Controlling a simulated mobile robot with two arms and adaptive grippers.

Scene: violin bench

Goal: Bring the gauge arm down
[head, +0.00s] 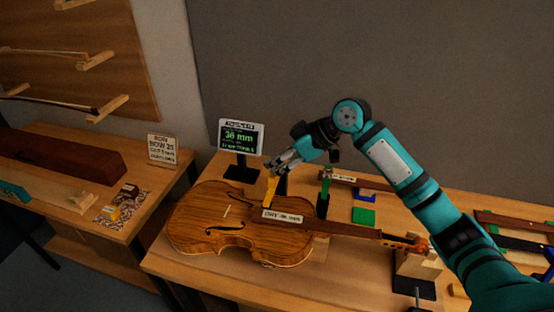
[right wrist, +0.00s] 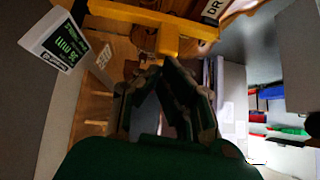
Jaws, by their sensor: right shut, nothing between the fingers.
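The yellow gauge arm (head: 272,190) stands over the violin (head: 225,225), by the near end of its dark fingerboard. In the right wrist view, a yellow bar (right wrist: 135,14) with a yellow upright crosses the top of the picture, just beyond my fingertips. My right gripper (head: 271,170) is shut and empty, close above the yellow arm; I cannot tell whether they touch. The fingers also show in the right wrist view (right wrist: 162,66). A gauge display (head: 240,137) behind the violin reads 36 mm, and shows tilted in the right wrist view (right wrist: 70,45). My left gripper is out of view.
A green-topped post (head: 325,190) and a green block (head: 364,216) stand behind the neck. A wooden neck support (head: 418,265) is at right. The bench front (head: 215,290) is clear.

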